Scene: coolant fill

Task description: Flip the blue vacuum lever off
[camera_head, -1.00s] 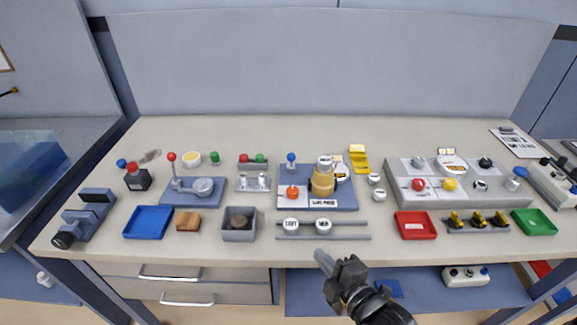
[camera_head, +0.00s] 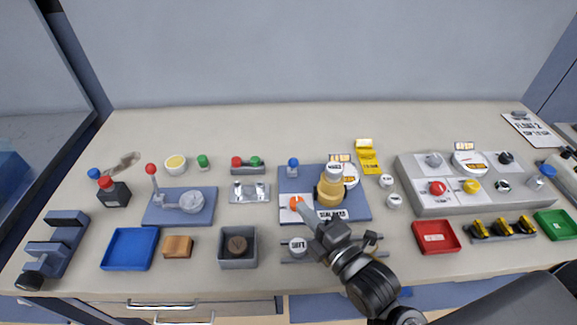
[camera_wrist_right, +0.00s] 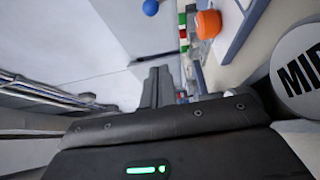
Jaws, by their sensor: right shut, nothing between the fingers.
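A blue ball-topped lever (camera_head: 293,162) stands upright at the back left of a blue base plate (camera_head: 358,206) in the middle of the bench. The ball also shows at the top of the right wrist view (camera_wrist_right: 150,8). An orange knob (camera_head: 296,202) sits in front of the lever on the same plate, and an amber bottle-like part (camera_head: 330,187) stands to its right. My right gripper (camera_head: 304,211) is shut and empty, with its tips close to the orange knob and in front of the lever, apart from the lever. My left gripper is not in view.
A red-knobbed lever (camera_head: 151,170) stands on another blue plate to the left. A grey control panel (camera_head: 420,205) is to the right. The bench behind the lever is clear.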

